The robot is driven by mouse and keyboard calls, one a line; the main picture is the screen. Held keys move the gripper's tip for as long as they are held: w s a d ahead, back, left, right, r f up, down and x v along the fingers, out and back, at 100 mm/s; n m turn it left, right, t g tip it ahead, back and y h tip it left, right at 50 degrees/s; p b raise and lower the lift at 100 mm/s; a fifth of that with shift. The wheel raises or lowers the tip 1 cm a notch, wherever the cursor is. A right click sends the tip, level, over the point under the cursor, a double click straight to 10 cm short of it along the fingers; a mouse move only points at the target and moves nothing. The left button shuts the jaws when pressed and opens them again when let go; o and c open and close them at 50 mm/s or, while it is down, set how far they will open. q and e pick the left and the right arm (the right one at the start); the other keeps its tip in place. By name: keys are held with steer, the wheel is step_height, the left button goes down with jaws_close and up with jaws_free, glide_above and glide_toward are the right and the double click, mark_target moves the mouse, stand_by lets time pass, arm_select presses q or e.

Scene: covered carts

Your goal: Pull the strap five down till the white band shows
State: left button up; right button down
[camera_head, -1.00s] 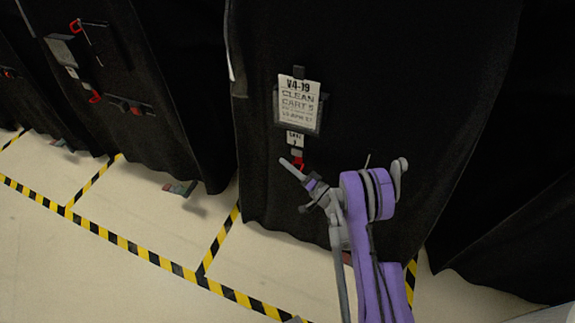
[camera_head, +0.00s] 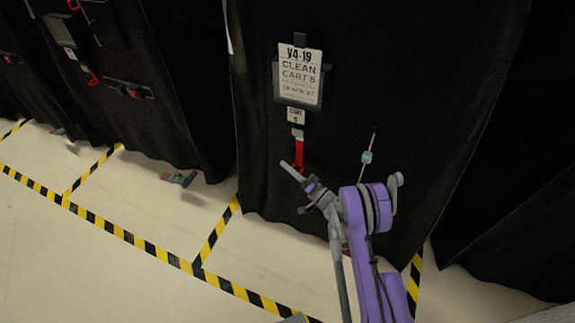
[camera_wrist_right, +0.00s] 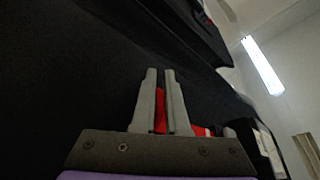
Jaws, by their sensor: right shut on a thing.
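My right gripper (camera_head: 296,171) is shut on the strap's lower end. In the right wrist view, red strap (camera_wrist_right: 160,108) shows between the fingers (camera_wrist_right: 160,100). A white patch (camera_wrist_right: 199,131) beside red shows right of the fingers there; I cannot tell what it is. No white band is clear on the strap in the head view. My left gripper is out of view.
A pale green tag (camera_head: 366,157) on a thin rod or cord is right of the strap, near my right wrist. Neighbouring covered carts stand left, one with another red strap (camera_head: 93,79). Yellow-black tape (camera_head: 125,236) marks the open floor.

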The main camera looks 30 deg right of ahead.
steer(key=shift+w+f, duration=0.1)
steer(key=c, duration=0.9)
jaws_free()
steer(key=shift+w, duration=0.1)
steer(key=p+v, duration=0.1)
steer(key=v, duration=1)
